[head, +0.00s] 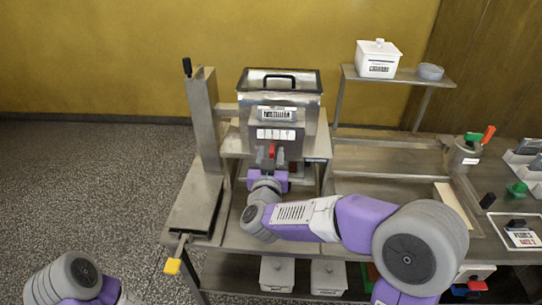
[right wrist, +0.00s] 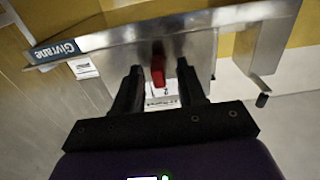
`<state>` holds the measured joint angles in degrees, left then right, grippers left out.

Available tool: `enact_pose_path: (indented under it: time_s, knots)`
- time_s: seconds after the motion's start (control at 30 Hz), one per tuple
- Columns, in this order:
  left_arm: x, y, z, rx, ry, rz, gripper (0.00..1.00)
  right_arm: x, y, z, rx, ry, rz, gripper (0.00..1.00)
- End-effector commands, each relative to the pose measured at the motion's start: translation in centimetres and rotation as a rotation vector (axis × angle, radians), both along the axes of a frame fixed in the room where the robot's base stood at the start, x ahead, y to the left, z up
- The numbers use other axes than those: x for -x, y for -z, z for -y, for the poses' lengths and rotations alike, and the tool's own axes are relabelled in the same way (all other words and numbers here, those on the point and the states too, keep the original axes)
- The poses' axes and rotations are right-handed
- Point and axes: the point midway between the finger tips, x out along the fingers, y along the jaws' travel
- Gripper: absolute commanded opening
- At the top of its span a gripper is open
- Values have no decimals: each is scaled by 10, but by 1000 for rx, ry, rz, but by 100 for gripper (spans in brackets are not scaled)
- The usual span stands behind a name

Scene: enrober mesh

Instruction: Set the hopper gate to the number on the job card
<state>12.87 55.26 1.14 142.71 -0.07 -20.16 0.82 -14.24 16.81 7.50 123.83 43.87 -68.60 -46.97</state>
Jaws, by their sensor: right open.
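The hopper (head: 279,92) is a metal box with a black handle on its lid. Below it a white strip with small marks (head: 276,134) sits above the red gate lever (head: 272,151). My right gripper (head: 270,166) is at the front of the machine, just below the lever. In the right wrist view the right gripper (right wrist: 160,72) is open, with the red lever (right wrist: 158,66) between its fingers. A white label (right wrist: 162,94) shows behind the lever; its marks are too small to read surely. A framed card (head: 522,238) lies far right, unreadable. My left gripper is out of view.
A shelf (head: 400,76) at the back right holds a white lidded box (head: 378,60) and a clear dish (head: 430,71). A metal pot (head: 462,154) with red and green handles stands at right. A yellow-tipped handle (head: 172,266) sticks out at front left.

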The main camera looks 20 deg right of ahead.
Motion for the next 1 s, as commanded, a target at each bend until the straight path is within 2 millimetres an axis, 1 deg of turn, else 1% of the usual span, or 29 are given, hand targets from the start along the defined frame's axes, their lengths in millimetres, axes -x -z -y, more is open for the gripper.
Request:
enact_pose_path:
  time_s: [0.17, 0.27, 0.4, 0.5, 0.6, 0.73, 1.0]
  knots:
    - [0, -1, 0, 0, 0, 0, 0, 5, -1, -3, -1, -2, 0, 40]
    - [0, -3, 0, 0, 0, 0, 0, 19, -1, -8, 0, -4, 1, 40]
    - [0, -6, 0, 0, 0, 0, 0, 42, -1, -17, 1, -5, 0, 40]
    - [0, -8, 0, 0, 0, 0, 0, 56, -1, -22, 0, -4, 1, 40]
    - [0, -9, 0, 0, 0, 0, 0, 65, -1, -25, 0, -2, 0, 40]
    - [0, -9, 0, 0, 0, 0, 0, 71, 0, -27, 0, -1, 1, 40]
    - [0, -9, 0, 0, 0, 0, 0, 71, 0, -27, 0, 0, 0, 40]
